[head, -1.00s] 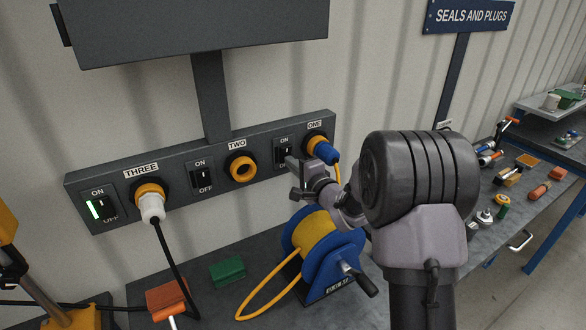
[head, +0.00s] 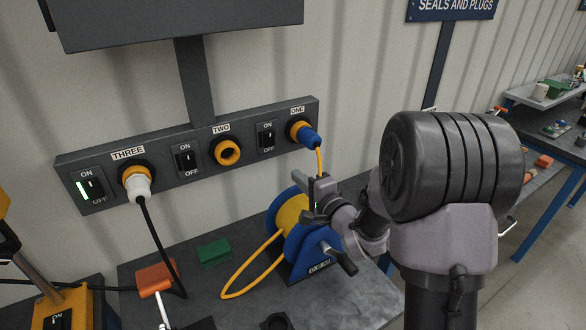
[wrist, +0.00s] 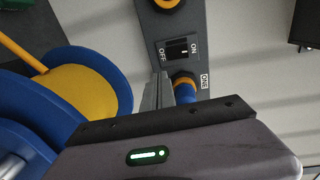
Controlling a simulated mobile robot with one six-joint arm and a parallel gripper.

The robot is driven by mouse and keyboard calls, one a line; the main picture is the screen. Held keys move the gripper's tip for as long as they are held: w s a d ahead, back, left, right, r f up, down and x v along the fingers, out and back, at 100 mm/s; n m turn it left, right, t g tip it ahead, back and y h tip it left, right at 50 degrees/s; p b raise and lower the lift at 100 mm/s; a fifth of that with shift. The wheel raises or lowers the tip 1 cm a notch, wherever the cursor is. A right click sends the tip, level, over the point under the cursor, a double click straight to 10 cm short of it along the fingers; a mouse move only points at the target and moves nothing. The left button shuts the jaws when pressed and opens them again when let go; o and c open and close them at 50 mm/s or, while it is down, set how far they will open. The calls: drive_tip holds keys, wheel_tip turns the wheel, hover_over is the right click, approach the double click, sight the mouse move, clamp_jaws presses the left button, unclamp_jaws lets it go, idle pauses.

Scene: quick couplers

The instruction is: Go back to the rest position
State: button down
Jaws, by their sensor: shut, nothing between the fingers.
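My gripper (head: 318,190) is shut and empty, in front of the panel and beside the blue and yellow hose reel (head: 292,222). The grey panel (head: 110,164) has three sockets marked one, two and three. A blue plug (head: 309,136) sits in socket one, with a yellow hose running down behind my gripper. Socket two (head: 228,152) is empty. A white plug (head: 138,187) with a black cable sits in socket three. In the wrist view, the shut fingers (wrist: 160,90) point toward the panel near switch one (wrist: 178,49), with the reel (wrist: 95,65) at left.
A green block (head: 214,251) and an orange-handled tool (head: 155,279) lie on the bench (head: 240,297). A yellow device (head: 62,308) stands at the front left. Another bench (head: 570,183) with small parts is at the right. Open air lies in front of the wall between.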

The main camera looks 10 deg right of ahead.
drive_tip(key=shift+s, duration=0.1)
drive_tip(key=s+d+r+n+g+h, duration=0.35)
drive_tip(key=s+r+h, duration=0.3)
drive_tip(key=s, duration=0.55)
drive_tip(key=s+a+f+n+g+y, duration=0.1)
drive_tip(key=s+a+n+g, duration=0.2)
drive_tip(key=s, duration=0.8)
drive_tip(key=s+a+f+n+g+y, duration=0.1)
drive_tip(key=s+a+n+g+y, duration=0.1)
drive_tip(key=s, duration=1)
drive_tip(key=a+n+g+b, duration=0.1)
drive_tip(key=a+g, duration=0.1)
drive_tip(key=a, duration=0.1)
drive_tip(key=shift+s+a, duration=0.2)
drive_tip(key=shift+a, duration=0.05)
